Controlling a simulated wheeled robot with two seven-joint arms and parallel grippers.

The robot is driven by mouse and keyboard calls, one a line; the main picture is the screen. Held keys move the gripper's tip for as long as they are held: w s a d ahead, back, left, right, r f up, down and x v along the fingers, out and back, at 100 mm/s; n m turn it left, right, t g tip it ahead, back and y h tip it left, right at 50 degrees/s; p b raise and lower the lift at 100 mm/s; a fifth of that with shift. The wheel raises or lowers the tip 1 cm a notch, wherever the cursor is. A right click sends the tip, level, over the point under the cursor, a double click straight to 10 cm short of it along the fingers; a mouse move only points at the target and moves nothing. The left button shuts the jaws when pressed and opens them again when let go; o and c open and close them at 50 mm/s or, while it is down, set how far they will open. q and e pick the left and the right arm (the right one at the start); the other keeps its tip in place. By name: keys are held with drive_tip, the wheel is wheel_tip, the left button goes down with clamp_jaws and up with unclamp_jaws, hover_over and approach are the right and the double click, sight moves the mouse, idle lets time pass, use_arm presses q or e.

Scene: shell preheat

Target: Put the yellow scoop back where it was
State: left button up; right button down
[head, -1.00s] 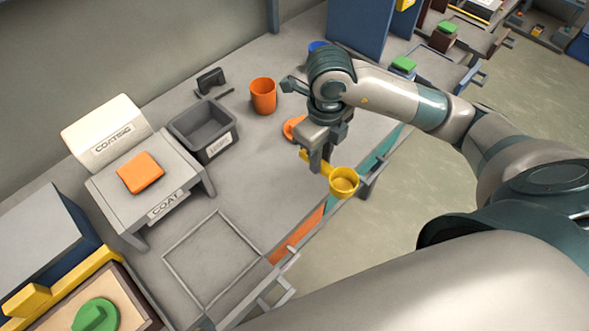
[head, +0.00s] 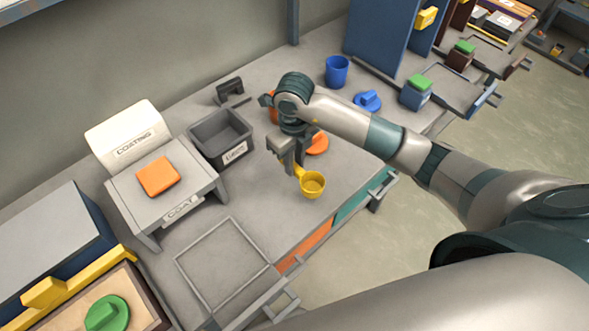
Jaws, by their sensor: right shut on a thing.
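The yellow scoop (head: 312,185) has a round cup and a short handle. My right gripper (head: 294,167) is shut on its handle, with the cup to the right of the fingers. The scoop is over the grey bench between the orange disc and the bench's front edge. I cannot tell whether the cup touches the bench top. My left gripper is not in view.
An orange disc (head: 317,144) lies just behind the gripper. A grey bin (head: 222,138) and the coating stand (head: 163,207) with an orange block (head: 158,176) are to the left. A blue cup (head: 337,71) and blue lidded piece (head: 367,101) stand behind my arm. A square outlined area (head: 187,246) is empty.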

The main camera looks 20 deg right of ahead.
drive_tip(key=shift+s+f+p, duration=0.1)
drive_tip(key=shift+f+p, duration=0.6)
drive_tip(key=shift+f, duration=1.25)
drive_tip(key=shift+f, duration=0.1)
drive_tip(key=shift+f, duration=0.15)
drive_tip(key=c, duration=1.6)
unclamp_jaws()
drive_tip(key=shift+r, duration=0.3)
